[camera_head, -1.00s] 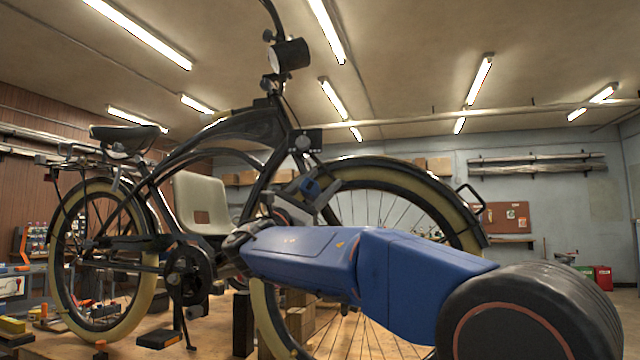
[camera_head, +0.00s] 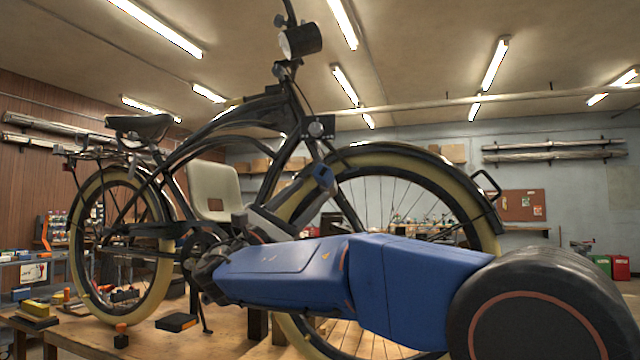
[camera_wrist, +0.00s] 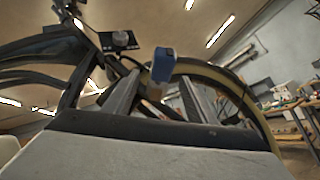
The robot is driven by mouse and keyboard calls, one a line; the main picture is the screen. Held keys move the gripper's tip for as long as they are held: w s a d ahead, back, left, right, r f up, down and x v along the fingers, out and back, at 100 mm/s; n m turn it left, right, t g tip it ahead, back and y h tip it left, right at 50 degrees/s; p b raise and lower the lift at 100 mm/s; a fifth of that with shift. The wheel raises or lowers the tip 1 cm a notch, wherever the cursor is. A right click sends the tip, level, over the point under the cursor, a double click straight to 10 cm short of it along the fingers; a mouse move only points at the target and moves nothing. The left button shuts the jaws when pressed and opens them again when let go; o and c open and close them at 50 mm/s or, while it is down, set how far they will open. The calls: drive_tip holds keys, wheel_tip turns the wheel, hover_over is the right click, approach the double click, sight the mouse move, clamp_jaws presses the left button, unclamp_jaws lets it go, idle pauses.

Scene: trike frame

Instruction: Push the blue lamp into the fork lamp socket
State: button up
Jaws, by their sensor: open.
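The blue lamp (camera_head: 322,177) is a small blue block beside the front fork of the black bicycle. It also shows in the wrist view (camera_wrist: 162,65), just beyond and between the tips of my fingers. My gripper (camera_head: 310,197) is open, its two grey fingers pointing up toward the lamp; they also show in the wrist view (camera_wrist: 160,88). I cannot tell whether a finger touches the lamp. The fork lamp socket is not clearly visible, and I cannot tell how deep the lamp sits in it.
The front wheel (camera_head: 430,165) and its fender stand close behind my gripper. The black frame (camera_head: 283,108) rises above it, with a round headlamp (camera_head: 300,40) on top. A beige chair (camera_head: 214,190) stands behind the frame. A wooden bench (camera_head: 235,322) lies below.

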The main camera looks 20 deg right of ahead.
drive_tip(key=v, duration=0.6)
idle(0.4)
drive_tip(key=s+d+f+m+g+y, duration=0.25)
drive_tip(key=s+d+f+y, duration=0.3)
drive_tip(key=d+f, duration=0.7)
drive_tip(key=s+d+f+m+g+y, duration=0.1)
drive_tip(key=s+d+f+g+y, duration=0.35)
drive_tip(key=d+f, duration=0.8)
drive_tip(key=s+f+m+y, duration=0.5)
drive_tip(key=s+f+y, duration=0.2)
drive_tip(key=s+f, duration=0.65)
drive_tip(key=s+a+f+m+t+y, duration=0.1)
drive_tip(key=s+a+f+m+y, duration=0.5)
drive_tip(key=f, duration=0.5)
drive_tip(key=s+a+m, duration=0.1)
drive_tip(key=s+a, duration=0.1)
drive_tip(key=a, duration=0.1)
drive_tip(key=shift+s+a+y, duration=0.15)
drive_tip(key=shift+a+y, duration=0.15)
drive_tip(key=shift+a, duration=0.1)
